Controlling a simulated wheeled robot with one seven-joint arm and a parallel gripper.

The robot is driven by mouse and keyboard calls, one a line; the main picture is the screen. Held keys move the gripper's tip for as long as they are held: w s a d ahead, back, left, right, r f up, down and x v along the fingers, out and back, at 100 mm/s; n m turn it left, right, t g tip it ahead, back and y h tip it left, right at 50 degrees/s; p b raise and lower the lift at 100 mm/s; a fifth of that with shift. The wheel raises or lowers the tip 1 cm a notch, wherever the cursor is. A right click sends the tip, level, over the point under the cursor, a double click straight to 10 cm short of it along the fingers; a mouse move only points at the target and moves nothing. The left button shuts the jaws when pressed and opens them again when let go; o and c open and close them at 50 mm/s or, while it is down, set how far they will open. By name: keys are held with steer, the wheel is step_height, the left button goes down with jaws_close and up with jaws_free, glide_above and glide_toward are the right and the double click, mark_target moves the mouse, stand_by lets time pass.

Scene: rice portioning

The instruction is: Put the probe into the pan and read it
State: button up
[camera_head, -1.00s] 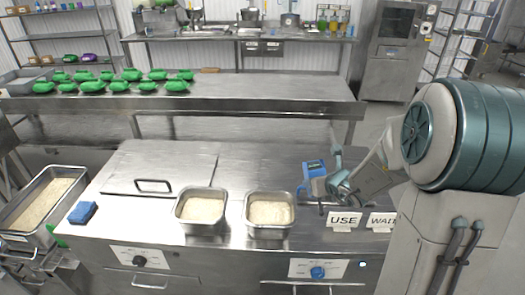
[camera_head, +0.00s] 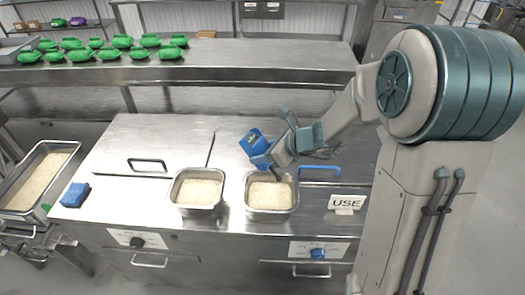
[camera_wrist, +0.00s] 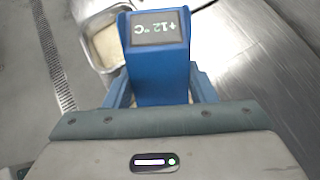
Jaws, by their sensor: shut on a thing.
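The probe (camera_head: 252,143) is a blue boxy thermometer. My gripper (camera_head: 266,160) is shut on it and holds it just behind the right rice pan (camera_head: 272,209). In the wrist view the probe (camera_wrist: 160,75) sits between my fingers, and its screen reads +12 °C. The tip of the probe is hidden, so I cannot tell whether it touches the rice. A second square metal pan of rice (camera_head: 197,210) stands to the left. A rice-filled pan (camera_wrist: 100,68) also shows behind the probe in the wrist view; I cannot tell which one.
A long deep rice tray (camera_head: 47,150) stands at the far left, with a blue cloth-like block (camera_head: 75,195) near it on the counter. A USE sign (camera_head: 345,203) stands right of the pans. Green packs (camera_head: 80,55) line the back shelf. The steel lid (camera_head: 150,140) is bare.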

steer(key=shift+s+a, duration=0.25)
steer(key=shift+s, duration=0.05)
steer(key=shift+f+n, duration=0.25)
steer(key=shift+n, duration=0.05)
step_height(320, 180, down, 12)
steer(key=b, duration=0.8)
steer(key=shift+r+b, duration=0.15)
steer(key=shift+b, duration=0.2)
stand_by(4.1)
step_height(320, 180, up, 10)
steer(key=p, duration=0.8)
steer(key=shift+r+p, duration=0.35)
steer(key=shift+r, duration=0.8)
